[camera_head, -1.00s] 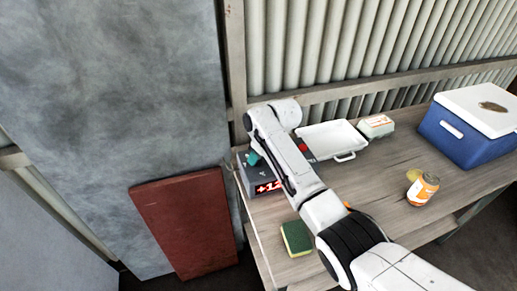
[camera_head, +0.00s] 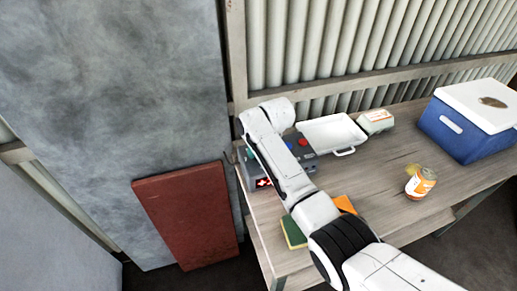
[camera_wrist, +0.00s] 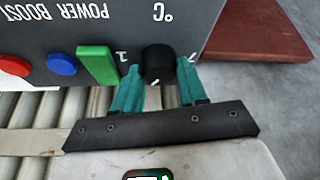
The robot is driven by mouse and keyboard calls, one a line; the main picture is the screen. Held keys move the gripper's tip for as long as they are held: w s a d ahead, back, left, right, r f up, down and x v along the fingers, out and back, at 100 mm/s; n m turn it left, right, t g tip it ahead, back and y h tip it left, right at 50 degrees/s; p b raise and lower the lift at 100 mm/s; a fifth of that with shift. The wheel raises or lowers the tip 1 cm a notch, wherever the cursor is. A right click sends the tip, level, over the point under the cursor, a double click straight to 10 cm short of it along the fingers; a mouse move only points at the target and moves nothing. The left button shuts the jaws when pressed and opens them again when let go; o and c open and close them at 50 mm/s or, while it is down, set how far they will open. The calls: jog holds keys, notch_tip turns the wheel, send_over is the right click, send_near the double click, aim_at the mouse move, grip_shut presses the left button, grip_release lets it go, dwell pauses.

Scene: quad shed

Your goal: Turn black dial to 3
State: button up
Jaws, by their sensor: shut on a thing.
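The black dial (camera_wrist: 157,62) is a short round knob on a grey panel (camera_wrist: 215,12) in the wrist view. A white mark on the dial points toward the bottom of the picture. A "1" is printed to its left; a mark on its right is partly hidden by a finger. My gripper (camera_wrist: 161,72) has teal fingers on both sides of the dial and is shut on it. In the head view, the grey device (camera_head: 252,172) stands at the table's left end with a red lit display (camera_head: 264,183). My arm hides the dial and part of the display there.
A green lever (camera_wrist: 97,65), blue button (camera_wrist: 61,64) and red button (camera_wrist: 14,67) sit left of the dial.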

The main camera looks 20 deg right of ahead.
jog(key=o, duration=1)
jog(key=v, duration=1)
jog(key=shift+s+r, duration=0.15)
jog(key=shift+r, duration=0.2)
jog(key=s+d+f, duration=0.1)
jog(key=s+f, duration=0.2)
jog(key=s, duration=0.4)
jog(key=s+f+m, duration=0.1)
jog(key=s+f, duration=0.3)
jog(key=s, duration=0.4)
jog(key=s+d+f+m, duration=0.1)
jog(key=s+f, duration=0.3)
jog(key=s, duration=0.4)
jog(key=shift+d+f+t, duration=0.2)
jog(key=shift+d+t, duration=0.1)
jog(key=shift+t, duration=0.1)
jog(key=s+d+f+g, duration=0.1)
jog(key=s, duration=0.6)
jog(key=s+d+f+m+g+h, duration=0.1)
jog(key=s+f, duration=0.1)
jog(key=s, duration=0.5)
jog(key=s+d+f+g, duration=0.2)
jog(key=s, duration=0.6)
jog(key=shift+m, duration=0.3)
